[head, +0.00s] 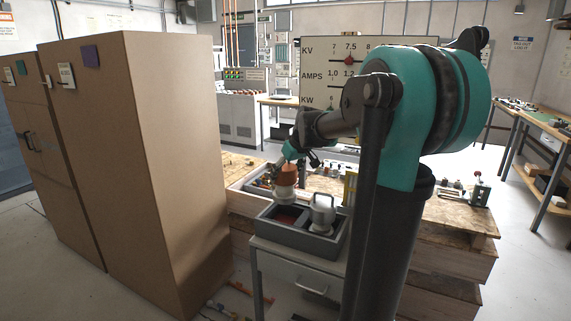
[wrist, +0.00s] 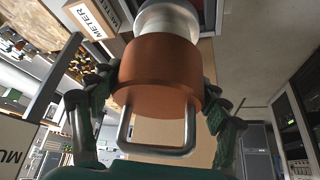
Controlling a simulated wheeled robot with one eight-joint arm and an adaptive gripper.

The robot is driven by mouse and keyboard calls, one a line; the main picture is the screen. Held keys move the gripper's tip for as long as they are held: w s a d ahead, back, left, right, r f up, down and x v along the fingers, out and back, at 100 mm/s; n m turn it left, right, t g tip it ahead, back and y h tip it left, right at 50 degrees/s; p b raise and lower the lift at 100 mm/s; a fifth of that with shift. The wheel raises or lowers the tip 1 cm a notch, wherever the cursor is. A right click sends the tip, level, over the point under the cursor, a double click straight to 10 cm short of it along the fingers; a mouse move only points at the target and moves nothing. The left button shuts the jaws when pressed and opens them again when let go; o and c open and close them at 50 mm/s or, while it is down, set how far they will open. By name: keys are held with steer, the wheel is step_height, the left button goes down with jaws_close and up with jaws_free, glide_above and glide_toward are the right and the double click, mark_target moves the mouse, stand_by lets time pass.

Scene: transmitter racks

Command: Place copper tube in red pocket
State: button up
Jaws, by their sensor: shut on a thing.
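My gripper (wrist: 155,115) is shut on the copper tube (wrist: 162,72), with a green finger on either side of it. The tube has a wide copper-coloured body, a metal loop handle on the near side and a white end (wrist: 166,18) on the far side. In the head view the copper tube (head: 287,173) hangs, white end down, above the left part of a grey two-compartment tray (head: 262,226). The red pocket (head: 288,215) is the tray's left compartment, partly hidden by the tube. Whether the tube's lower end touches anything is unclear.
A whitish, handled part (head: 322,213) stands in the tray's right compartment. The tray sits on a small drawer cabinet (head: 309,283). Behind is a wooden bench (head: 440,212) with small parts. Tall brown cabinets (head: 150,150) stand close on the left.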

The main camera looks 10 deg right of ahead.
mark_target(290, 190)
steer(key=shift+f, duration=5.5)
steer(key=o, duration=1.9)
steer(key=shift+f, duration=0.1)
steer(key=v, duration=1.2)
